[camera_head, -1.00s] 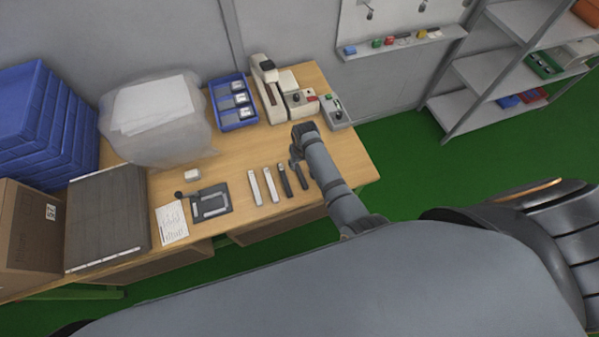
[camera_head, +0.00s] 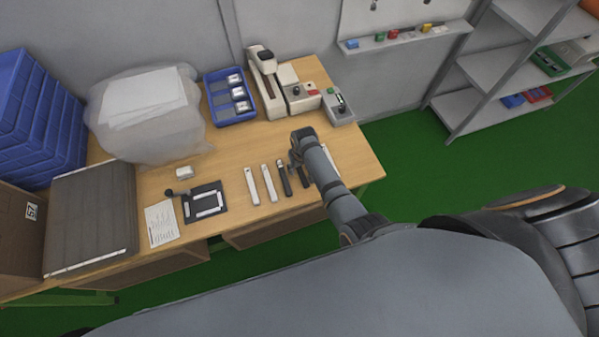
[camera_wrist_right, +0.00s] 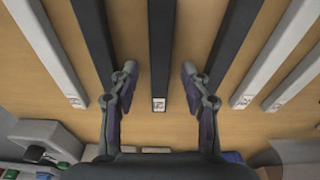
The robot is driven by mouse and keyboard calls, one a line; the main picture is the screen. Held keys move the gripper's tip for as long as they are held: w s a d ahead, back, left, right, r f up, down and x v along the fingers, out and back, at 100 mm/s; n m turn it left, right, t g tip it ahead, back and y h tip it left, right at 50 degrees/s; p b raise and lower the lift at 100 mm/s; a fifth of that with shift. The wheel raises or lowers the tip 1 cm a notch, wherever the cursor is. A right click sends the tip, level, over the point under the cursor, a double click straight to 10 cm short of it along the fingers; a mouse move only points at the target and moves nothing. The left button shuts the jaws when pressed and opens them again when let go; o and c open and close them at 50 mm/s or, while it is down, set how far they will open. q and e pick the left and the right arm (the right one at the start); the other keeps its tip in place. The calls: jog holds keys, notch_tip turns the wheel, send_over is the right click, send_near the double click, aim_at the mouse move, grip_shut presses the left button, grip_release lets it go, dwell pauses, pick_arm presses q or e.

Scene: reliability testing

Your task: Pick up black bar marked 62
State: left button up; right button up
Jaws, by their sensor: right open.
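My right gripper (camera_wrist_right: 158,78) is open, its two fingers apart and empty, one on each side of a black bar (camera_wrist_right: 160,50) in the right wrist view. That bar has a small white label at its near end, its number too small to read surely. Two more black bars lie outside the fingers, one left (camera_wrist_right: 92,35) and one right (camera_wrist_right: 234,42). In the head view my right gripper (camera_head: 296,160) points down over the bar row; black bars (camera_head: 284,180) (camera_head: 304,178) show beside it, others hidden by my arm. My left gripper is not in view.
White bars (camera_head: 251,187) (camera_head: 268,184) lie left of the black ones on the wooden table (camera_head: 232,160). A dark tray (camera_head: 190,212), a paper sheet (camera_head: 161,222) and a blue bin (camera_head: 211,85) stand further left. A grey button box (camera_head: 340,116) is behind right.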

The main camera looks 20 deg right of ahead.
aim_at(300, 168)
jog(key=shift+r, duration=0.1)
jog(key=shift+s, duration=0.1)
grip_shut()
jog(key=shift+r, duration=0.35)
notch_tip(300, 168, up, 3)
jog(key=shift+f, duration=0.1)
jog(key=s+d+r+b, duration=0.2)
jog(key=s+d+r, duration=0.5)
jog(key=s, duration=0.5)
notch_tip(300, 168, up, 2)
jog(key=shift+d+r, duration=0.2)
jog(key=shift+r, duration=0.05)
